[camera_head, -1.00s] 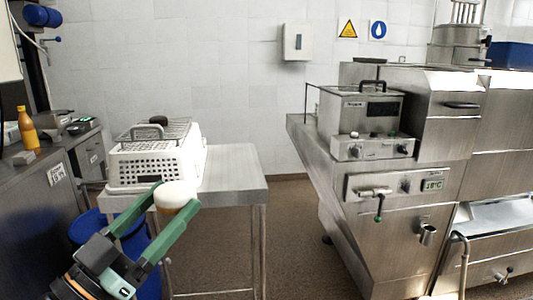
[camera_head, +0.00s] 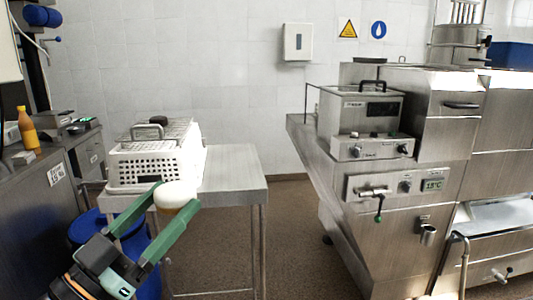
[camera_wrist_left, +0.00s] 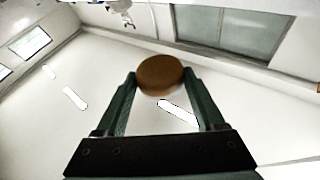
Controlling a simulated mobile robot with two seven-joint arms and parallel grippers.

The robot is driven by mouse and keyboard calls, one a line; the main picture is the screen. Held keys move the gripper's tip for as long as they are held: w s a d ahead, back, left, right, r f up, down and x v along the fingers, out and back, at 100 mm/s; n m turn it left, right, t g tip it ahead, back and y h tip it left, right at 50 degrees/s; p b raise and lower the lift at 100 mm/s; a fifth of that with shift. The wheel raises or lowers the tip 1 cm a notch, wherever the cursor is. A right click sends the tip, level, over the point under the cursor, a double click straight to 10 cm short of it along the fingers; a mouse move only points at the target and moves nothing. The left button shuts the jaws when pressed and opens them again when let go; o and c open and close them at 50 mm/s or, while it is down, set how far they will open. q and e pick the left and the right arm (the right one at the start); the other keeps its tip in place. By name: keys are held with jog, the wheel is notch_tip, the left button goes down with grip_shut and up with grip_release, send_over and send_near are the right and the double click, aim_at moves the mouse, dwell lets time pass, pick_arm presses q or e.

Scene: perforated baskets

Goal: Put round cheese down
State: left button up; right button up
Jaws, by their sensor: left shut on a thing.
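The round cheese (camera_head: 175,194), with a pale top and a tan side, sits between the fingertips of my left gripper (camera_head: 172,204). The gripper is shut on it and holds it in the air, in front of the metal table's near edge. In the left wrist view the cheese (camera_wrist_left: 160,75) shows its brown round face between the two green fingers. A white perforated basket (camera_head: 130,170) with a wire rack and handle on top stands on the metal table (camera_head: 232,168), behind the cheese in the picture. My right gripper is not in view.
The right part of the metal table is bare. A blue bin (camera_head: 88,228) stands on the floor to its left. A dark counter with an orange bottle (camera_head: 27,128) is at the far left. A large steel machine (camera_head: 385,200) stands at the right, with open floor between.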

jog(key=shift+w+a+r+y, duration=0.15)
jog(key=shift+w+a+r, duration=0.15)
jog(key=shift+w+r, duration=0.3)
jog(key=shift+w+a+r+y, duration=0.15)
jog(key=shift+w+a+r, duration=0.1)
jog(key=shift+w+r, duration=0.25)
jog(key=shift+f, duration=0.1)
